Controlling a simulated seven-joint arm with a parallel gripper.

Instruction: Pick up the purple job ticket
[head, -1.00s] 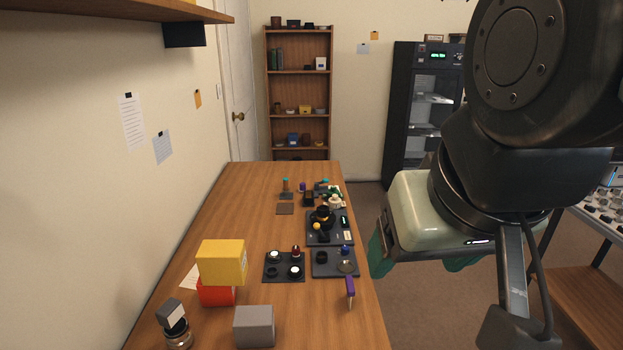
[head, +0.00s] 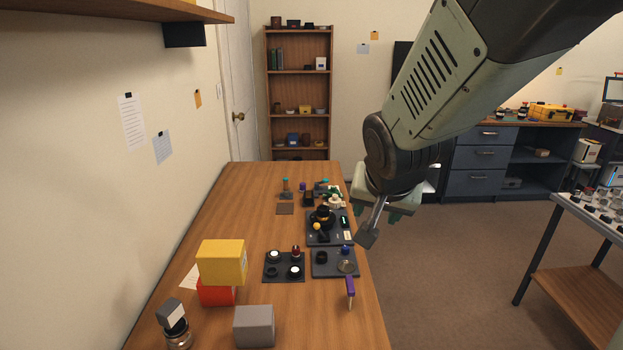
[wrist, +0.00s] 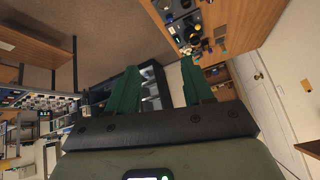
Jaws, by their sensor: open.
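No purple thing in view is clearly a job ticket. A slim purple item (head: 350,287) with a pale, narrow lower end lies near the table's right edge in the head view. A small purple thing (head: 303,187) stands at the far end of the table, too small to identify. My gripper (wrist: 160,88) is open and empty, its two green fingers wide apart in the wrist view. In the head view it is off the table's right edge, beside the far trays, with its fingers partly hidden by my wrist.
Dark trays (head: 273,277) with lens parts lie mid-table. A yellow box (head: 222,261) sits on a red box (head: 214,294) at the near left, beside a grey block (head: 254,326). Small parts crowd the far end. Bare wood (head: 225,215) is clear on the left.

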